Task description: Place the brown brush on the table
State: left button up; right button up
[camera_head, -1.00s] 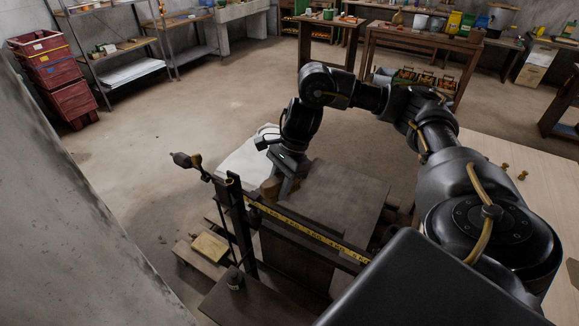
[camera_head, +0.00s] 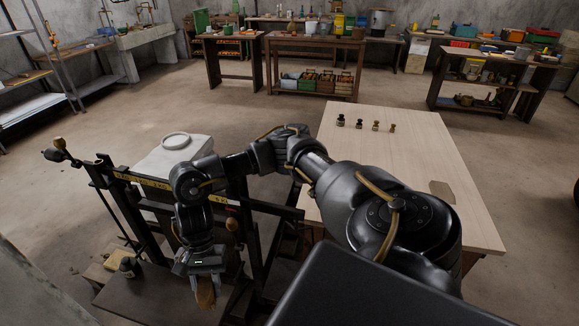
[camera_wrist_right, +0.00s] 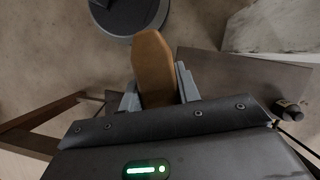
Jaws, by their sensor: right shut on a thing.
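The brown brush (camera_head: 205,293) is in my right gripper (camera_head: 203,275), below the wrist and over the dark lower part of the scale. In the right wrist view the brush (camera_wrist_right: 155,65) sticks out from between the right gripper's two grey fingers (camera_wrist_right: 158,95), which close on its sides. The light wooden table (camera_head: 455,190) stands to the right, apart from the brush, with its near left part hidden by my right arm. My left gripper is out of view.
The beam scale (camera_head: 150,182) with its posts and yellow-marked beam stands around my right gripper. Several small weights (camera_head: 375,126) stand in a row on the table's far part, and a flat brown patch (camera_head: 441,190) lies near its right edge. Much of the tabletop is bare.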

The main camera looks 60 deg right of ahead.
aim_at(400, 154)
jog(key=z, duration=0.5)
jog(key=k, duration=1.25)
jog(key=z, duration=1.65)
jog(key=i, duration=2.25)
jog(key=u, duration=0.6)
